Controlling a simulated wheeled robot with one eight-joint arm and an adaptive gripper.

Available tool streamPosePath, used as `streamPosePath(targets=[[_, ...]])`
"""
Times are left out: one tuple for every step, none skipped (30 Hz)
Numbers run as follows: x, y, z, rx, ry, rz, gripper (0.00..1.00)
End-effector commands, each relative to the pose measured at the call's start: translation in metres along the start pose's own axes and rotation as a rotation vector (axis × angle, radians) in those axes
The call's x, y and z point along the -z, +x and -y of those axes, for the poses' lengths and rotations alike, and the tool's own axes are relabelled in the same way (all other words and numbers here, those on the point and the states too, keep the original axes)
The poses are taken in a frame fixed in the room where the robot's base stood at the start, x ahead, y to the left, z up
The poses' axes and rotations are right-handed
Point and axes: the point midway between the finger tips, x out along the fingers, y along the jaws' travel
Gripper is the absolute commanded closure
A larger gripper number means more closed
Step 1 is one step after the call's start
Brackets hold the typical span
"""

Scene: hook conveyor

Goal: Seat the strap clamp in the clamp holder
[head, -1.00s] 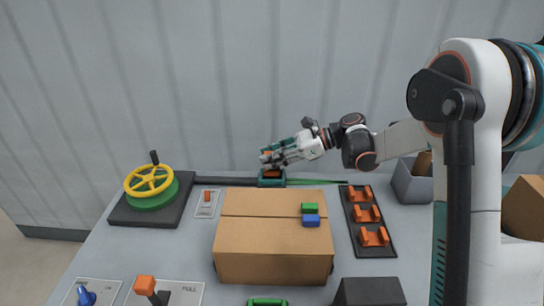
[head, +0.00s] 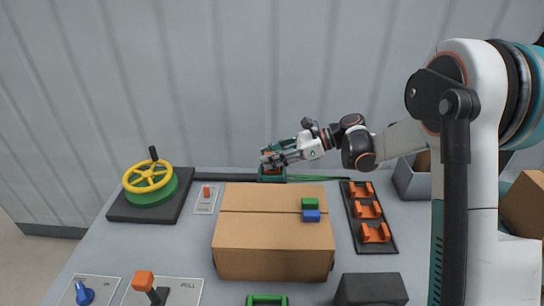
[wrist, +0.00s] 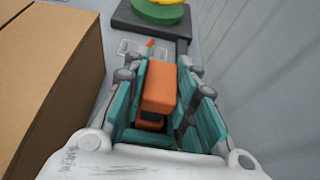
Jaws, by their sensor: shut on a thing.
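The strap clamp shows as an orange block (wrist: 158,88) between the teal fingers of my gripper (wrist: 163,95) in the wrist view. My gripper is shut on it. I cannot tell whether the clamp touches that block. A black rack (head: 384,244) with several orange U-shaped cradles (head: 367,210) lies to the right. Which of these is the clamp holder is not plain. The clamp's lower part is hidden in the wrist view.
A large cardboard box (head: 272,250) stands in front of my gripper, with a green block (head: 310,203) and a blue block (head: 311,216) on top. A yellow handwheel (head: 148,177) stands left. A thin green strip (head: 318,178) runs right from the teal block. A grey bin (head: 408,182) stands right.

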Motion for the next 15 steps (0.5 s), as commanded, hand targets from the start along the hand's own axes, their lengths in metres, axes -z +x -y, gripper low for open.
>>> streamPosePath(targets=[[0.0013,0.0006,0.0,0.0,0.0,0.0,1.0],[0.0018,0.0008,0.0,0.0,0.0,0.0,1.0],[0.0025,0.0011,0.0,0.0,0.0,0.0,1.0],[0.003,0.0013,0.0,0.0,0.0,0.0,1.0],[0.003,0.0013,0.0,0.0,0.0,0.0,1.0],[0.0025,0.0011,0.0,0.0,0.0,0.0,1.0],[0.0024,0.001,0.0,0.0,0.0,0.0,1.0],[0.0024,0.001,0.0,0.0,0.0,0.0,1.0],[0.0023,0.001,0.0,0.0,0.0,0.0,1.0],[0.0023,0.001,0.0,0.0,0.0,0.0,0.68],[0.0023,0.001,0.0,0.0,0.0,0.0,0.61],[0.0023,0.001,0.0,0.0,0.0,0.0,0.52],[0.0023,0.001,0.0,0.0,0.0,0.0,0.51],[0.0023,0.001,0.0,0.0,0.0,0.0,0.51],[0.0023,0.001,0.0,0.0,0.0,0.0,0.51]])
